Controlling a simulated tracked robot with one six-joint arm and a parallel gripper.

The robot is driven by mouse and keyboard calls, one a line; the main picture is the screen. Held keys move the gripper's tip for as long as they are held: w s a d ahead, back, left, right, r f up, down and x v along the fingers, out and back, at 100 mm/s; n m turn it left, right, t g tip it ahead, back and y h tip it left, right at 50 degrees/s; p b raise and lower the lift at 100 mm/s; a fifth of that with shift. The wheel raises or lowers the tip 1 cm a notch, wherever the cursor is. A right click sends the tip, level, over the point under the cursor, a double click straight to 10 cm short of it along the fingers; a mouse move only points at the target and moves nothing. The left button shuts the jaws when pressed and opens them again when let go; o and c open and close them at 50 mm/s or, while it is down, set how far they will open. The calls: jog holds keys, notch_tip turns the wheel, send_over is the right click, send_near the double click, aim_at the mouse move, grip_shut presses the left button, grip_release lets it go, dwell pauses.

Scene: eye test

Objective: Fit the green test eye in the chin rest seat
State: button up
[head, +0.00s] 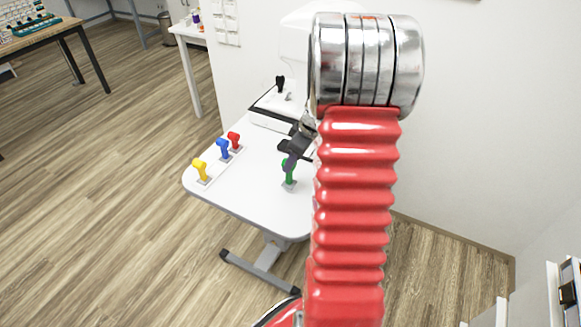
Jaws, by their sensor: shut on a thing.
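The green test eye (289,178) stands upright at the middle of the white table (262,208), on a small grey base. My gripper (290,160) is shut on its upper part, and the dark fingers hide some of it. I cannot tell whether its base touches the table. A white instrument (270,115) with a dark-edged base stands at the back of the table, with a small black piece (280,82) on it. My red arm hides much of the instrument, and I cannot make out the chin rest seat.
A yellow test eye (200,168), a blue one (224,148) and a red one (234,139) stand in a row at the table's left. A white wall is close behind. A white side table (188,32) stands farther back.

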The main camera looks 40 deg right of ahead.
jog(key=shift+f, duration=1.1)
jog(key=o, duration=0.8)
jog(key=v, duration=1.2)
